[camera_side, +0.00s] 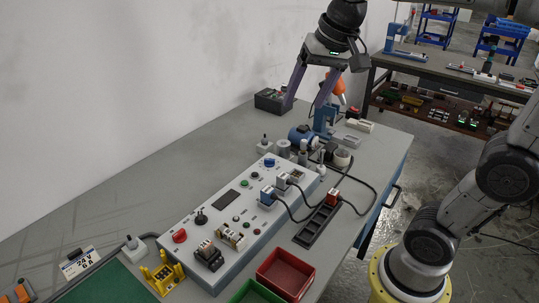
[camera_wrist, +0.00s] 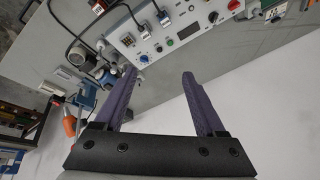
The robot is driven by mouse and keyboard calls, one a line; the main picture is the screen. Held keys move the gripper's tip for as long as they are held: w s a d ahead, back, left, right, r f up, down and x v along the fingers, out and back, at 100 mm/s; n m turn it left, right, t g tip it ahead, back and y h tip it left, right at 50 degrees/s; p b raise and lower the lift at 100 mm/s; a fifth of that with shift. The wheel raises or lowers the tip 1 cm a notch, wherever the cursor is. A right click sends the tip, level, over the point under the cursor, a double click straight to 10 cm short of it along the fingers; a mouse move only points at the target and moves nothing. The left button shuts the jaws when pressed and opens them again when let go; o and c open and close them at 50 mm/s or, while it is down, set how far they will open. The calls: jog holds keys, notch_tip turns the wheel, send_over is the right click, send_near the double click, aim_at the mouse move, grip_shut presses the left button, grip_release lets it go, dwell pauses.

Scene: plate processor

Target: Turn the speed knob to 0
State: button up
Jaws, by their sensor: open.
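The white control panel (camera_side: 222,218) lies on the grey table and carries several knobs and buttons. A blue knob (camera_side: 269,162) sits at its far end. A black knob (camera_side: 201,217) and a red knob (camera_side: 180,236) sit towards its near end. In the wrist view the blue knob (camera_wrist: 128,39), the black knob (camera_wrist: 213,17) and the red knob (camera_wrist: 234,5) show near the top. Labels are too small to read, so I cannot tell which is the speed knob. My gripper (camera_side: 304,106) is open and empty, high above the table beyond the panel, apart from every knob. Its two purple fingers (camera_wrist: 158,73) show apart in the wrist view.
A blue machine (camera_side: 302,137) and small metal parts stand past the panel's far end. A dark box (camera_side: 270,101) sits by the wall. Cables run to a black power strip (camera_side: 318,226). A red bin (camera_side: 285,273) stands in front. The table left of the panel is mostly clear.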

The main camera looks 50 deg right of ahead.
jog(key=w+d+f+m+g, duration=0.1)
jog(key=w+d+m, duration=0.15)
jog(key=w, duration=0.45)
jog(key=m+g, duration=0.2)
jog(key=g, duration=0.1)
send_over(269, 162)
notch_tip(269, 162, down, 15)
jog(key=f, duration=1.3)
jog(key=shift+w+d, duration=0.15)
jog(key=shift+d, duration=0.15)
grip_shut()
